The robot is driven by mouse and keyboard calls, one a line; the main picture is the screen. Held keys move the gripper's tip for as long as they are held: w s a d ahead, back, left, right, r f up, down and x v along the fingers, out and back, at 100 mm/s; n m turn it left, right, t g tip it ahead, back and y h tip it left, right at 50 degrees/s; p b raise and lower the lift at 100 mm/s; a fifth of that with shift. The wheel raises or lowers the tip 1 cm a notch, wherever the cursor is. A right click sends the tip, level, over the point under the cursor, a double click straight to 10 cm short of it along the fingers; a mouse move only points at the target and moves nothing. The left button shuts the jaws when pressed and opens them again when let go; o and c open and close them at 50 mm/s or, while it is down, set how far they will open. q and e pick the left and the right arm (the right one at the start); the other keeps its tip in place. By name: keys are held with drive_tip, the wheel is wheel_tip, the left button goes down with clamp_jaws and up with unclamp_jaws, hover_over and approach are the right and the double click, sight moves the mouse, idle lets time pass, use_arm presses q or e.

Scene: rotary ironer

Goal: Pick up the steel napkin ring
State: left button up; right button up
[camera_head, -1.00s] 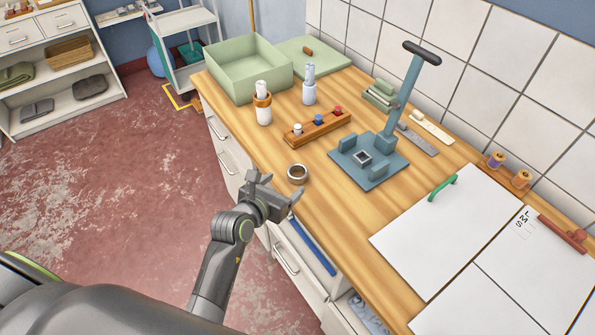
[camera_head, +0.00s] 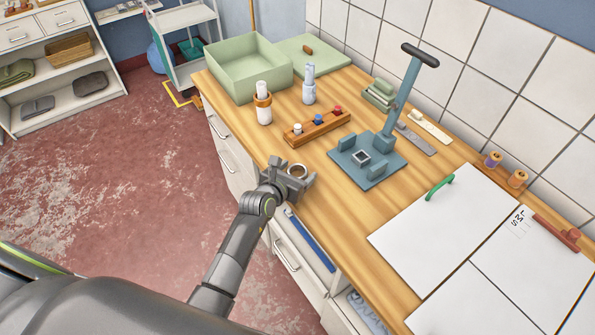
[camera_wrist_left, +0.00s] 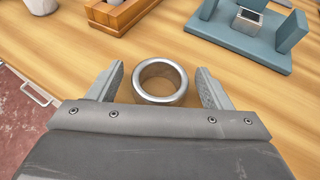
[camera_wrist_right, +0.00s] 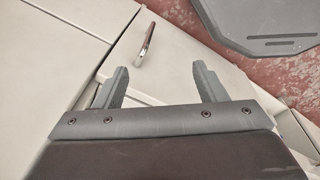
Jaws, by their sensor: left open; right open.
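The steel napkin ring (camera_head: 297,171) stands on the wooden counter near its front edge. It is a short shiny hollow band, and in the left wrist view the ring (camera_wrist_left: 160,81) lies between the two open fingers, with a gap on each side. My left gripper (camera_head: 291,173) is open around it, low over the counter, and also shows in the left wrist view (camera_wrist_left: 160,88). My right gripper (camera_wrist_right: 158,85) is open and empty in the right wrist view, in front of pale cabinet fronts; it is not visible in the head view.
Behind the ring are a wooden rack (camera_head: 317,128) with small coloured pegs and a blue-grey press (camera_head: 369,170) with a tall lever. A rolled white napkin in a wooden ring (camera_head: 263,104) stands farther left. White boards (camera_head: 440,225) cover the right. A green tray (camera_head: 247,75) is at the back.

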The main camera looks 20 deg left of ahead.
use_arm(q)
drive_tip(key=shift+w, duration=0.25)
drive_tip(key=c, duration=1)
drive_tip(key=shift+c, duration=0.2)
drive_tip(key=shift+r, duration=0.6)
wheel_tip(320, 180, up, 9)
drive_tip(key=p, duration=0.8)
drive_tip(key=shift+f, duration=0.15)
